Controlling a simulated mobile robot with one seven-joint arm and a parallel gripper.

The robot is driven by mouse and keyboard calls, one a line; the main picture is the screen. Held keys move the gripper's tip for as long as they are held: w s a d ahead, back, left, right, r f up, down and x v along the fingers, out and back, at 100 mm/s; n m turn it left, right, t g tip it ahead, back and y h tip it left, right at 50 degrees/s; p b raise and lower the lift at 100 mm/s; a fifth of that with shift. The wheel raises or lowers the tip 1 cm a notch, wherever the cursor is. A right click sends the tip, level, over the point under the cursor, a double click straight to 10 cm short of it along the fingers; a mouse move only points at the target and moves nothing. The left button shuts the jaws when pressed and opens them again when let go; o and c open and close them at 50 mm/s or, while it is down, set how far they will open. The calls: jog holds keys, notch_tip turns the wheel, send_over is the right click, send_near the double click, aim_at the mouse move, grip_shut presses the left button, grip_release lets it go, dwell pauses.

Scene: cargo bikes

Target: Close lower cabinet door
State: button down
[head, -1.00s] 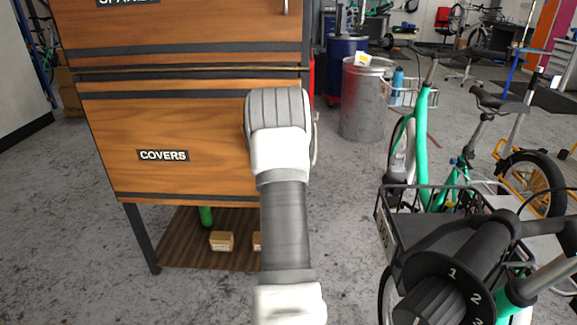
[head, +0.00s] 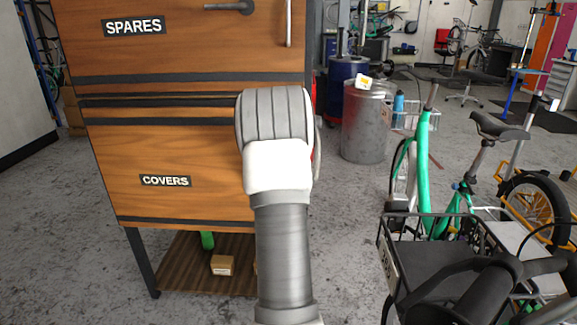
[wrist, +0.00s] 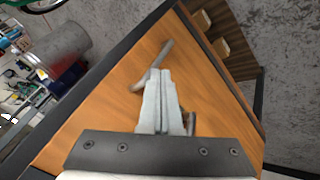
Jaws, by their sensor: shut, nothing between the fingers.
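The lower cabinet door (head: 160,205) is a wood-grain panel with dark edges and a "COVERS" label (head: 165,181). It fills the lower cabinet front and looks nearly in line with it; I cannot tell if it is fully shut. My arm hides its right part in the head view. In the wrist view my gripper (wrist: 160,75) is shut and empty, its fingers pointing at the wood door face (wrist: 115,105). A metal lever handle (wrist: 153,68) lies at the fingertips; whether they touch is unclear. My gripper is hidden in the head view.
The upper "SPARES" door (head: 180,55) is above, with a lever handle (head: 230,7). Small boxes (head: 222,265) sit on the bottom shelf. A metal bin (head: 365,125) and a green cargo bike (head: 423,165) stand to the right. Floor at left is clear.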

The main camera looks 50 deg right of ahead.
jog(key=s+p+v, duration=0.1)
jog(key=p+v, duration=0.1)
jog(key=v, duration=0.8)
